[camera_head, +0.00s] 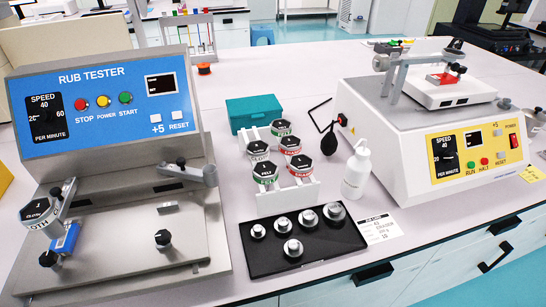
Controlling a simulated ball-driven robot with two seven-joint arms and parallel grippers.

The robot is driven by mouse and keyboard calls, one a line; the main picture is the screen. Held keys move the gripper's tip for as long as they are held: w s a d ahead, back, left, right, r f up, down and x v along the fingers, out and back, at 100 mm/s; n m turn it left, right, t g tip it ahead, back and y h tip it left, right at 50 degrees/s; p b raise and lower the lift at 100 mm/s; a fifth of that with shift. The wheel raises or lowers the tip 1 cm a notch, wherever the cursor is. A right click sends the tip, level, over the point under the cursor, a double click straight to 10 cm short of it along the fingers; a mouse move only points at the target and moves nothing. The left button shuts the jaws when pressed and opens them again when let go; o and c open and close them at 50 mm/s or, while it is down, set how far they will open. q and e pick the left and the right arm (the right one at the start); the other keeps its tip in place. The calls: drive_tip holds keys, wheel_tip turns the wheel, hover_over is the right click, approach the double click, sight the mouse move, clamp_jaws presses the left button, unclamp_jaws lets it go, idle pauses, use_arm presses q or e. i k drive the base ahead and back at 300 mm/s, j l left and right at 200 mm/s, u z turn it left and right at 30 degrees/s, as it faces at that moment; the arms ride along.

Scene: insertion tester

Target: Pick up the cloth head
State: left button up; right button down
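A round head with a black top and a white side band (38,215) sits at the lower left, on the arm of the rub tester (100,95). The visible letters on its band include "OTH", which fits "cloth". It is above a blue block (66,238) on the tester's metal bed. Several similar black-topped heads stand in a white rack (305,193) in the middle of the table, some with green bands and some with red (301,165). Neither of my grippers is in view.
A black tray (262,262) with several metal weights lies in front of the rack. A white bottle (357,172), a teal box (254,111) and a label card (378,228) are nearby. A second yellow-panelled tester (405,152) stands right. The table behind the teal box is mostly clear.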

sight(39, 213)
drive_tip(key=u, duration=1.5)
drive_tip(key=k+l+u, duration=0.15)
drive_tip(key=k+u, duration=0.15)
drive_tip(key=u, duration=0.2)
